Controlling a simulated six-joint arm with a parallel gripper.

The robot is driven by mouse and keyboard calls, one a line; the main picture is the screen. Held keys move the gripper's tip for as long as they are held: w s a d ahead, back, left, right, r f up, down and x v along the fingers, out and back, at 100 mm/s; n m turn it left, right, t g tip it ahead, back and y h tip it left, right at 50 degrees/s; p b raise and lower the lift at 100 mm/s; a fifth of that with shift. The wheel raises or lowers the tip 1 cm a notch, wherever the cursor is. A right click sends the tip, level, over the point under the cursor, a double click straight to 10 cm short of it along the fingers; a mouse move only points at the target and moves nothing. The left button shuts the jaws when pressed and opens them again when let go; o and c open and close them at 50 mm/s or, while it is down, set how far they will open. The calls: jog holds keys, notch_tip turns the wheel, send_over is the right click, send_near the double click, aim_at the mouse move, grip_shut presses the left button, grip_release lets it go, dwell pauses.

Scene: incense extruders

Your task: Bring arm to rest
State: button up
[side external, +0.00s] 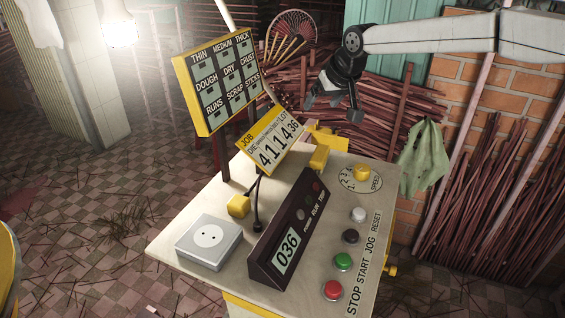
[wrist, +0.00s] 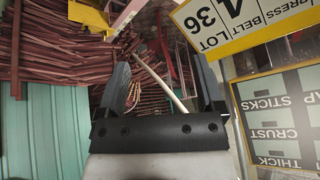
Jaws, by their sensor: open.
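My gripper (side external: 333,101) hangs in the air at the upper middle of the side external view, above the back of the control bench and right of the job plate. Its dark fingers are apart with nothing between them. In the wrist view my gripper (wrist: 165,90) also shows open and empty, with sticks and a pale pole in the background beyond it. The control bench (side external: 190,220) stands below, with a yellow-framed job plate (side external: 272,140) reading 411436. Part of the job plate (wrist: 235,20) shows upside down at the upper right of the wrist view.
Stick bundles (side external: 480,200) lean behind.

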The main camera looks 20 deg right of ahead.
jog(key=s+d+f+m+g+h, duration=0.1)
jog(key=s+d+f+m, duration=0.1)
jog(key=s+d+f, duration=0.35)
jog(key=s+d+f+m, duration=0.3)
jog(key=d+f, duration=0.4)
jog(key=d, duration=0.2)
jog(key=s+d+f+m+g+h, duration=0.1)
jog(key=s+d+f+m, duration=0.1)
jog(key=s+d+f, duration=0.35)
jog(key=s+a+r+n, duration=0.1)
jog(key=s+a+n, duration=0.1)
jog(key=s, duration=0.8)
jog(key=s+a+r+n+g, duration=0.1)
jog(key=s+a+r+n, duration=0.1)
jog(key=s, duration=0.7)
jog(key=shift+s+a+n+y, duration=0.35)
jog(key=shift+a+n, duration=0.45)
jog(key=shift+n, duration=0.4)
